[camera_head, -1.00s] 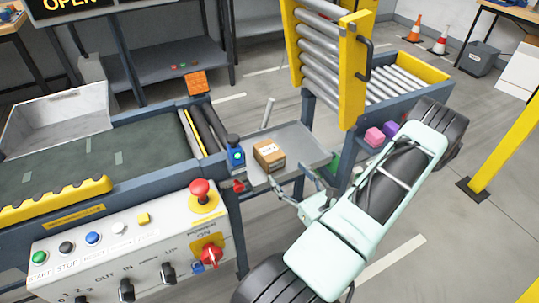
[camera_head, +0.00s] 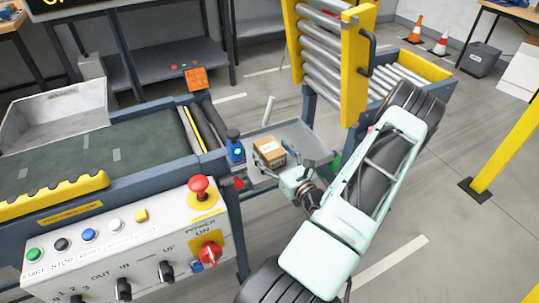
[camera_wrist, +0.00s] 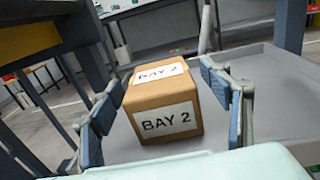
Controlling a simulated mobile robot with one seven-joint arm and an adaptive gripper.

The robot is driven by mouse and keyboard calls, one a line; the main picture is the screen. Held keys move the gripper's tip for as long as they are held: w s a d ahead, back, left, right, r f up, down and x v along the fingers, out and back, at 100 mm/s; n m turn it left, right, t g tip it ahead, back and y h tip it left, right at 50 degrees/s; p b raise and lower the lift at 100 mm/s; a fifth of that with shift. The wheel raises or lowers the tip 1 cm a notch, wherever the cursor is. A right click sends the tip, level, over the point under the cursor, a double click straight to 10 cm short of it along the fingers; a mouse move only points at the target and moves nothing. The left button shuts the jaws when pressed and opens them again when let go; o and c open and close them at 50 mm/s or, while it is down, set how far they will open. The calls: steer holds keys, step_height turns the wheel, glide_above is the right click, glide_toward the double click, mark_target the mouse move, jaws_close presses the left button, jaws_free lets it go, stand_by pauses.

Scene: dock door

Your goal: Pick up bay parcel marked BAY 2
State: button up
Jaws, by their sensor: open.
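The bay parcel is a small brown box (camera_wrist: 165,100) with white labels reading BAY 2 on its top and front. In the head view the parcel (camera_head: 269,152) sits on a grey metal tray (camera_head: 310,134) at the end of the conveyor. My gripper (camera_wrist: 165,105) is open, with one finger to the left and one to the right of the parcel in the wrist view. Whether the fingers touch it I cannot tell. In the head view my gripper (camera_head: 283,166) is close beside the parcel, partly hidden by my wrist.
A conveyor belt (camera_head: 75,155) with a control panel (camera_head: 125,250) lies left of the tray. A blue device (camera_head: 235,150) stands at the tray's left edge. A raised yellow roller gate (camera_head: 352,70) and roller conveyor (camera_head: 405,72) stand behind right.

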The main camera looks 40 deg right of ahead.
steer(key=shift+c, duration=0.3)
steer(key=c, duration=1.3)
steer(key=shift+c, duration=0.2)
steer(key=shift+r, duration=0.15)
